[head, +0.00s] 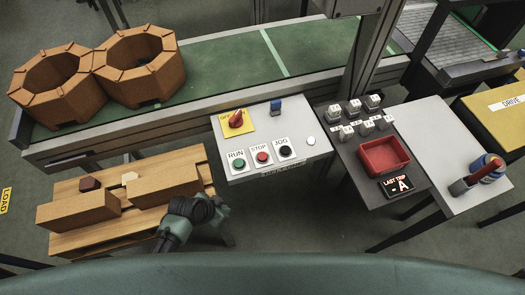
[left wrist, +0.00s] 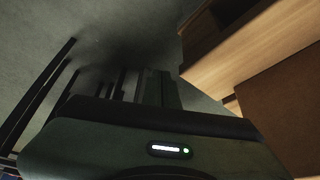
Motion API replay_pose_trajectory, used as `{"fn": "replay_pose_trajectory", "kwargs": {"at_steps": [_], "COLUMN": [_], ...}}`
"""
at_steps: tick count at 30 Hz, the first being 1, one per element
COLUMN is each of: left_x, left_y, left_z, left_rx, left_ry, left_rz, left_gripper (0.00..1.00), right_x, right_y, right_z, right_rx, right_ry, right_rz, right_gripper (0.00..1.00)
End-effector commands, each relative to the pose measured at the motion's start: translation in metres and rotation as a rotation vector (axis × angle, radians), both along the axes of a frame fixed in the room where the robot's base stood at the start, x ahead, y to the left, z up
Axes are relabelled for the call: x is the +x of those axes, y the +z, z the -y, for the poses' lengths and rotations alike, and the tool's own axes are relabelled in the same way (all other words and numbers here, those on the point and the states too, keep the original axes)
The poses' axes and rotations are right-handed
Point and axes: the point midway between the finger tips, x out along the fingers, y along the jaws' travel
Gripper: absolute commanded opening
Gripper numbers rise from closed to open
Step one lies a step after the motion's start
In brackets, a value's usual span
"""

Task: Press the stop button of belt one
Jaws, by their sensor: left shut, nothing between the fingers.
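A light grey control panel (head: 252,178) stands in front of the green belt (head: 215,75) in the head view. On its front row are a green RUN button (head: 238,163), a red STOP button (head: 263,157) and a black JOG button (head: 286,151). My left gripper (head: 212,211) is shut and empty, low and to the left of the panel, apart from the buttons. The left wrist view shows its dark fingers (left wrist: 155,88), and no buttons there. My right gripper is not in view.
A dark table with a red tray (head: 383,156), small labelled blocks and a "LAST TRIP A" display (head: 397,186) stands right of the panel.

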Motion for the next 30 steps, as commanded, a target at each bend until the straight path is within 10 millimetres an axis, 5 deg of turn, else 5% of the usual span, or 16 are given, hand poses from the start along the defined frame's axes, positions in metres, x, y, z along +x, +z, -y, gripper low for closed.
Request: {"fn": "replay_pose_trajectory", "kwargs": {"at_steps": [1, 6, 12, 21, 30], "left_x": [0.013, 0.038, 0.074, 0.137, 0.144], "left_y": [0.034, 0.124, 0.204, 0.233, 0.235], "left_z": [0.011, 0.047, 0.092, 0.118, 0.119], "left_rx": [-0.015, -0.050, -0.066, -0.034, -0.028], "left_ry": [-0.055, -0.279, -0.669, -1.028, -1.061], "left_rz": [0.035, 0.136, 0.324, 0.559, 0.589], "left_gripper": [0.00, 0.00, 0.00, 0.00, 0.00], "right_x": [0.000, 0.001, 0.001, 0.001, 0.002], "right_y": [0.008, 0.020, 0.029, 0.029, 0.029], "right_z": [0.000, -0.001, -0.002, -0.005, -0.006], "right_rx": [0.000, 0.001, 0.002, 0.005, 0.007], "right_ry": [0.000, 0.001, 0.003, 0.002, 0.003], "right_rz": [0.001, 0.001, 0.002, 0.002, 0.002], "right_gripper": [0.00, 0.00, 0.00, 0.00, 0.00]}}
